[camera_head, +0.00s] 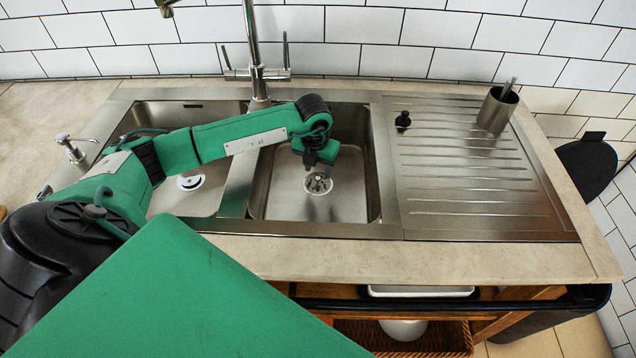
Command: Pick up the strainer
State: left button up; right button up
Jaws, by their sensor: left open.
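A round metal strainer (318,184) sits over the drain in the right basin of the steel sink (280,228). Its holes look dark. My left arm reaches across the left basin, and my left gripper (311,163) points down inside the right basin, just above and slightly left of the strainer. The gripper is open and looks empty. It hides little of the strainer; I cannot tell the exact gap between them. My right gripper is not in view.
A tall faucet (254,50) rises behind the basins. A black plug (403,121) and a metal cup (497,108) stand on the ribbed drainboard (470,185). A soap dispenser (72,149) is at left. The left basin has a drain (190,182). My green body part covers the lower left.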

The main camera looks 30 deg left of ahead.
aim_at(318, 178)
pick_arm(q)
jog(key=f, duration=0.3)
jog(key=w+f, duration=0.1)
jog(key=f, duration=0.1)
jog(key=shift+a+p, duration=0.35)
jog(key=shift+p, duration=0.05)
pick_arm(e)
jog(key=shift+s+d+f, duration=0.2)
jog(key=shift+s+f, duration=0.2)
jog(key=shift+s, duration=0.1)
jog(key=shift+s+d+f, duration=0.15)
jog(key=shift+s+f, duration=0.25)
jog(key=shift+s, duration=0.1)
pick_arm(q)
jog(key=shift+c, duration=0.2)
grip_shut()
